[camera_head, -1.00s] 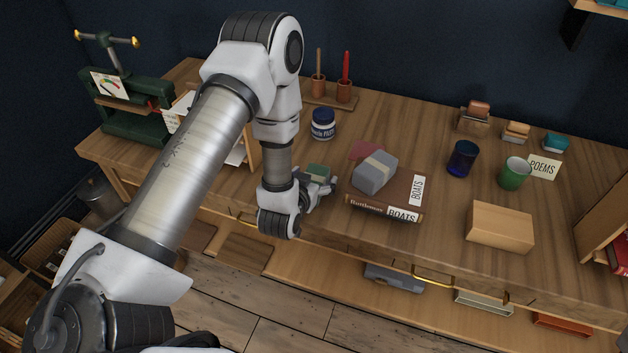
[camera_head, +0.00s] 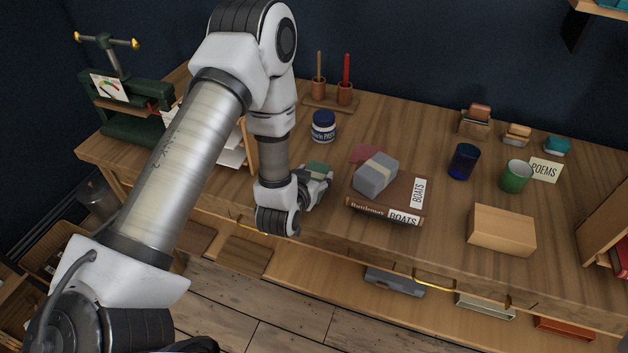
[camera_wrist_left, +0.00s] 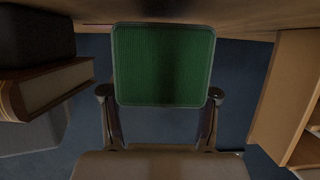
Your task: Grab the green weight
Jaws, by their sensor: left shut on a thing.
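The green weight (camera_wrist_left: 163,66) fills the middle of the left wrist view as a green block with a pale edge. In the head view the green weight (camera_head: 317,169) shows as a small green top at the far side of my left gripper. My left gripper (camera_head: 318,180) is shut on the weight, with one finger on each side of it in the left wrist view (camera_wrist_left: 160,95). It is close to the workbench top, left of the stacked books. Whether the weight touches the bench is hard to tell. My right gripper is not in view.
Right beside the gripper, a grey block (camera_head: 376,174) lies on the books (camera_head: 400,192). A paste jar (camera_head: 323,127) stands behind. A wooden organiser (camera_head: 252,146) is to the left. A cardboard box (camera_head: 502,229) and cups (camera_head: 463,161) stand further right.

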